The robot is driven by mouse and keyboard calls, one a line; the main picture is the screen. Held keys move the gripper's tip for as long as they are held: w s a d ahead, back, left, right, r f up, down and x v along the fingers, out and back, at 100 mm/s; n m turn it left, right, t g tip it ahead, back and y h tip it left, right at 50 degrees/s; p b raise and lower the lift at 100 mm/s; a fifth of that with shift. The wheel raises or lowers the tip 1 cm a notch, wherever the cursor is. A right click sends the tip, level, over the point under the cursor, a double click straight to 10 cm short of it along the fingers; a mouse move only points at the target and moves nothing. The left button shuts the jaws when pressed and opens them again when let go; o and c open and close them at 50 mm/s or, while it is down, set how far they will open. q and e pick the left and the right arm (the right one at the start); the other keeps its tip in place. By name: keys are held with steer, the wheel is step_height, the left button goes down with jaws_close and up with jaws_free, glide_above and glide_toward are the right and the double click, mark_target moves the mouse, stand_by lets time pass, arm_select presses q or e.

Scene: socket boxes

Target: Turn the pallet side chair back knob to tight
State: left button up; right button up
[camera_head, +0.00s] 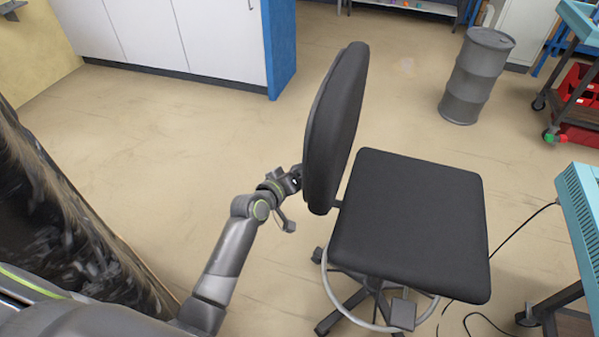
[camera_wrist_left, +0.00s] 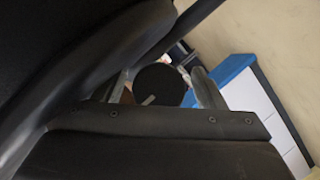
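The black chair stands right of centre in the head view, with its upright back (camera_head: 335,130) on the left of its seat (camera_head: 415,220). My left gripper (camera_head: 294,180) is at the rear side of the back, low down, and its fingertips are partly hidden there. In the left wrist view, a round black knob (camera_wrist_left: 158,84) with a short pale mark on its face sits between the two fingers of my left gripper (camera_wrist_left: 163,78). The fingers are apart, with a visible gap beside the knob. The head view hides the knob. My right gripper is not seen.
A dark pallet-like load (camera_head: 60,220) stands at the left. White cabinets (camera_head: 180,40) with a blue end line the back. A grey drum (camera_head: 477,75) and a teal cart (camera_head: 585,215) are to the right. The floor behind the chair back is clear.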

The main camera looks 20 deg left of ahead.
arm_select(q)
steer(key=v, duration=1.7)
steer(key=shift+s+b, duration=0.25)
steer(key=shift+b, duration=0.15)
steer(key=s+a+f+g+y, duration=0.1)
steer(key=s+a+f+g, duration=0.1)
steer(key=f, duration=0.8)
steer(key=s+a+f+g+y, duration=0.2)
steer(key=a+f, duration=0.1)
steer(key=f, duration=0.7)
steer(key=s+a+f+g+y, duration=0.1)
steer(key=s+a+f+g, duration=0.1)
steer(key=f, duration=0.7)
steer(key=s+f+m+g, duration=0.1)
steer(key=s+f+g, duration=0.1)
steer(key=s+f, duration=0.5)
steer(key=s+a+f+m+g+y, duration=0.1)
steer(key=s+f+m+g, duration=0.1)
steer(key=s+f, duration=0.5)
steer(key=s+f+m+g, duration=0.2)
steer(key=s+f, duration=0.5)
steer(key=s, duration=0.9)
steer(key=shift+s+a+g+y, duration=0.15)
steer(key=shift+g+y, duration=0.15)
steer(key=shift+g, duration=0.1)
